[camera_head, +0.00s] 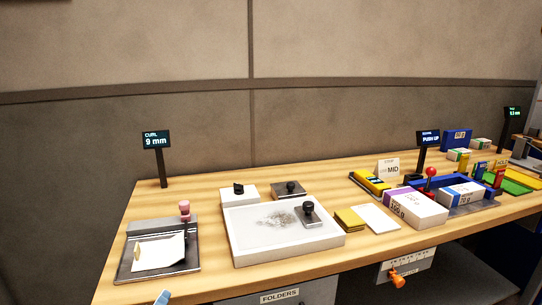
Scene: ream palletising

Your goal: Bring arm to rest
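Neither of my grippers can be made out in the head view, and no arm is clearly seen over the bench (215,272). A small pale blue tip (162,297) shows at the bottom edge, left of centre. I cannot tell what it belongs to. Whether either gripper holds anything is hidden from this view.
On the bench stand a dark plate with paper (158,252), a white tray (285,245), a yellow pad (349,220) and reams (414,208). A "CURL 9 mm" display (156,141) and a "PUSH UP" display (428,138) rise behind. An orange handle (397,280) juts below the front edge.

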